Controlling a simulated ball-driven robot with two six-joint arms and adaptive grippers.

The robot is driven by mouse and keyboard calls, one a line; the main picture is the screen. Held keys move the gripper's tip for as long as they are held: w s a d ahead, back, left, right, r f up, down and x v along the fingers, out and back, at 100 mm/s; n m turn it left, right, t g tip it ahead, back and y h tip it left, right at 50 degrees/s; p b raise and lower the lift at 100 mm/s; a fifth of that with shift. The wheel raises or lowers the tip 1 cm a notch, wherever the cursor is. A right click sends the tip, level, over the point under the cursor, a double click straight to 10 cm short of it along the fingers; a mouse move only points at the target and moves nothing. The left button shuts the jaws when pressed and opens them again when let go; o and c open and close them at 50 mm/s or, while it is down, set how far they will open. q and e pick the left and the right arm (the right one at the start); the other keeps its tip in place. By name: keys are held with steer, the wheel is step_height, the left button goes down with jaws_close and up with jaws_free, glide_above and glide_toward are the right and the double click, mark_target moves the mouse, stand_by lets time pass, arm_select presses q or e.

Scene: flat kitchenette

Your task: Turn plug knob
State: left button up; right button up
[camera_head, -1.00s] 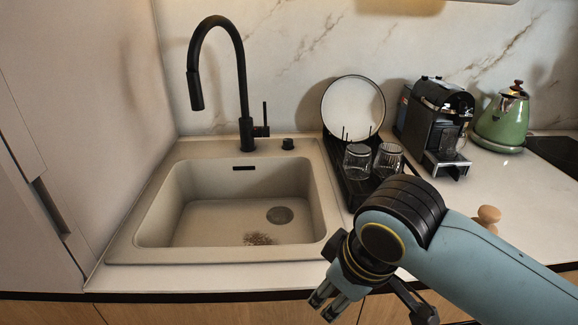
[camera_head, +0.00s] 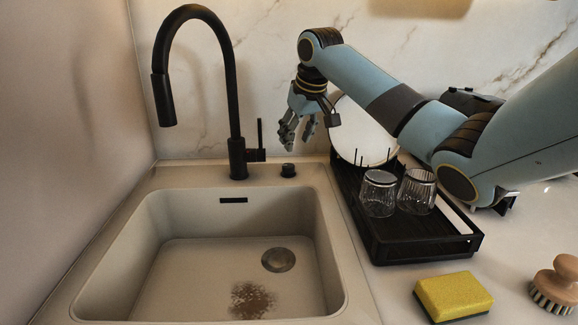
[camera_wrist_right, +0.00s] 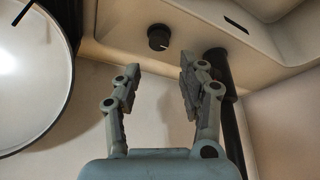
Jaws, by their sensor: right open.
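The plug knob (camera_head: 288,170) is a small black round knob on the sink's back ledge, right of the black faucet (camera_head: 238,150). In the right wrist view the knob (camera_wrist_right: 158,38) shows beyond the fingertips, roughly between them in the picture. My right gripper (camera_head: 297,138) is open and empty, above the knob in the head view and apart from it. Its two fingers (camera_wrist_right: 158,78) are spread in the wrist view. The beige sink (camera_head: 160,200) has a round drain (camera_head: 278,260) and a brown stain on its floor. My left gripper is not in view.
A black dish rack (camera_head: 420,240) with two glasses (camera_head: 378,192) and a white plate (camera_head: 360,135) stands right of the sink. A yellow sponge (camera_head: 453,294) and a wooden brush (camera_head: 556,283) lie on the counter. The faucet stands close to my right gripper.

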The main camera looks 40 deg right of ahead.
glide_above(289, 166)
steer(key=s, duration=0.2)
steer(key=f, duration=0.4)
steer(key=shift+s+a, duration=0.2)
steer(key=shift+a, duration=0.2)
steer(key=x, duration=0.4)
steer(key=shift+w+d+f, duration=0.1)
steer(key=shift+w, duration=0.05)
steer(key=shift+w+f+b, duration=0.25)
steer(key=shift+f+b, duration=0.05)
steer(key=shift+f, duration=0.3)
jaws_close()
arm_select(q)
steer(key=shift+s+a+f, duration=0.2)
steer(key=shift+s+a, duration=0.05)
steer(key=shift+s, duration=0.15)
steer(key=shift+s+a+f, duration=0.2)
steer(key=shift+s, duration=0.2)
